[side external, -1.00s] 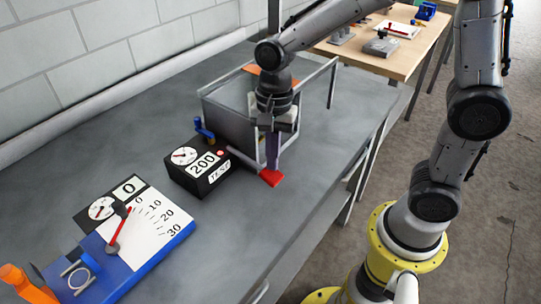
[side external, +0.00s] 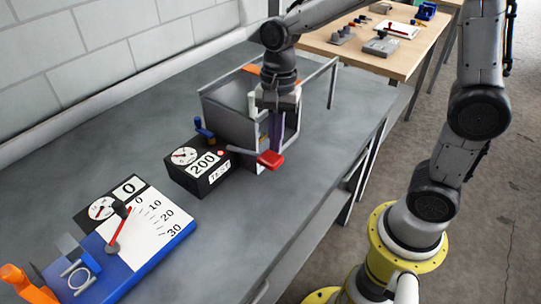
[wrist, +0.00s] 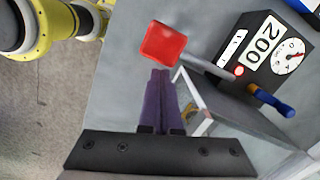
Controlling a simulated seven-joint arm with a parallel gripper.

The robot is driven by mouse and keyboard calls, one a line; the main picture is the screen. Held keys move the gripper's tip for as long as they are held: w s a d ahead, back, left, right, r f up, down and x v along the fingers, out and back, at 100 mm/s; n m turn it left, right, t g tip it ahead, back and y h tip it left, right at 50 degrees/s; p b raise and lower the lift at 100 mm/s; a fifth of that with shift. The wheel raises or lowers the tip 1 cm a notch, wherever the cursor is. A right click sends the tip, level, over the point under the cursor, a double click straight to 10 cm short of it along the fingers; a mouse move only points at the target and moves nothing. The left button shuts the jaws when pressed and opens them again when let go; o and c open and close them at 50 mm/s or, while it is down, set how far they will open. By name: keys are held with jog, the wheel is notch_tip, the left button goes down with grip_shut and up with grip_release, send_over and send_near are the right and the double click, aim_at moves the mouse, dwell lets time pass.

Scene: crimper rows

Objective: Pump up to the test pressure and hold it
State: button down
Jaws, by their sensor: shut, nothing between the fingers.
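The pump is a black box (side external: 200,172) with a display reading 200, a round dial (side external: 185,156), a small red light or button and a TEST label. Its lever ends in a red pad (side external: 270,160), which stands out over the bench in front of the grey tank. My gripper (side external: 275,150) is shut and empty, its purple fingers pointing down at the red pad. In the wrist view the fingertips (wrist: 160,72) lie right at the edge of the red pad (wrist: 163,43); I cannot tell whether they touch. A blue-handled valve (wrist: 272,101) sits on the pump.
A grey open tank with a metal frame (side external: 228,122) stands behind the lever. At the left are a blue-based board (side external: 155,238) with a scale, a red pointer and a display reading 0. An orange handle (side external: 25,283) is at the lower left.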

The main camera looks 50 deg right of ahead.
notch_tip(320, 180, up, 13)
jog(key=d, duration=0.1)
jog(key=shift+w+f, duration=0.15)
jog(key=shift+w, duration=0.05)
jog(key=shift+d, duration=0.15)
dwell(1.5)
jog(key=s+d+r+n+t, duration=0.2)
jog(key=s+d+n+t, duration=0.1)
jog(key=s, duration=0.8)
jog(key=s+f+n+t, duration=0.1)
jog(key=s+f+n, duration=0.1)
jog(key=n, duration=0.3)
jog(key=s+d+f+n+t+h, duration=0.1)
jog(key=s+f+n+t, duration=0.1)
jog(key=f+n, duration=0.3)
jog(key=shift+s+d+f+n, duration=0.2)
jog(key=shift+s+n, duration=0.15)
jog(key=shift+n, duration=0.15)
